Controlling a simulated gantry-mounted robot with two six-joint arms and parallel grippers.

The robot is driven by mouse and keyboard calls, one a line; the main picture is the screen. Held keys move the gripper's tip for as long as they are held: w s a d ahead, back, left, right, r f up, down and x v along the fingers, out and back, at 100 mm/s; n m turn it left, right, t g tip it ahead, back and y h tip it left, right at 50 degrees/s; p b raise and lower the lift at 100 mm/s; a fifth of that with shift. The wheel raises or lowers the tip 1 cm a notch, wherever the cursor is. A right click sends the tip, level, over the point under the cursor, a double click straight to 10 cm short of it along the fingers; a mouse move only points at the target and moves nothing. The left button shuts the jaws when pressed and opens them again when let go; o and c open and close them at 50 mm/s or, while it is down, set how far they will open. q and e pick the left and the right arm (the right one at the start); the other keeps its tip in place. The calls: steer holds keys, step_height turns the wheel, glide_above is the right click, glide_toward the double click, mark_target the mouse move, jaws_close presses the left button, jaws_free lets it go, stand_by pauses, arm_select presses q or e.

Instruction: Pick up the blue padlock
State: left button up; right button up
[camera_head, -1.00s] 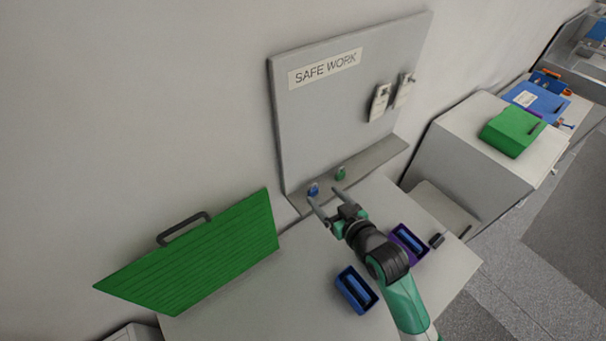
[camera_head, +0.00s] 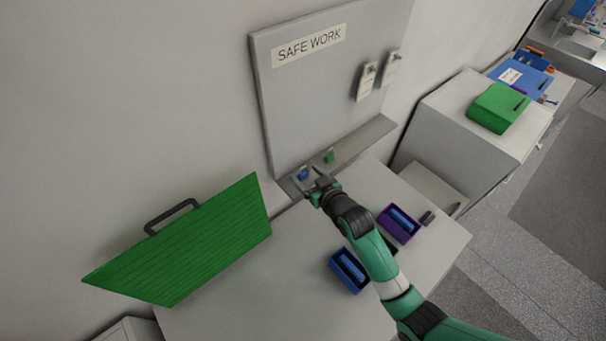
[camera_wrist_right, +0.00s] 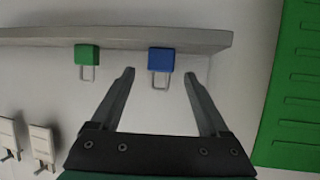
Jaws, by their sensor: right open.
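The blue padlock (camera_head: 303,175) sits at the ledge along the bottom of the SAFE WORK board. It also shows in the right wrist view (camera_wrist_right: 161,60), with its metal shackle pointing toward the gripper. The green padlock (camera_head: 329,156) is beside it on the same ledge, and shows to its left in the right wrist view (camera_wrist_right: 87,55). My right gripper (camera_head: 309,179) is open at the ledge. In the right wrist view its fingertips (camera_wrist_right: 159,75) are on either side of the blue padlock's shackle, apart from it. My left gripper is not in view.
The board (camera_head: 335,80) carries two white tags (camera_head: 367,80). A blue bin (camera_head: 348,270) and a purple bin (camera_head: 398,225) stand on the table (camera_head: 300,270). A green ribbed panel with a handle (camera_head: 190,245) is at the left. The table's front left is clear.

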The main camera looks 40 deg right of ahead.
mark_target(303, 172)
steer(key=x, duration=0.3)
steer(key=shift+w+f, duration=0.1)
jaws_close()
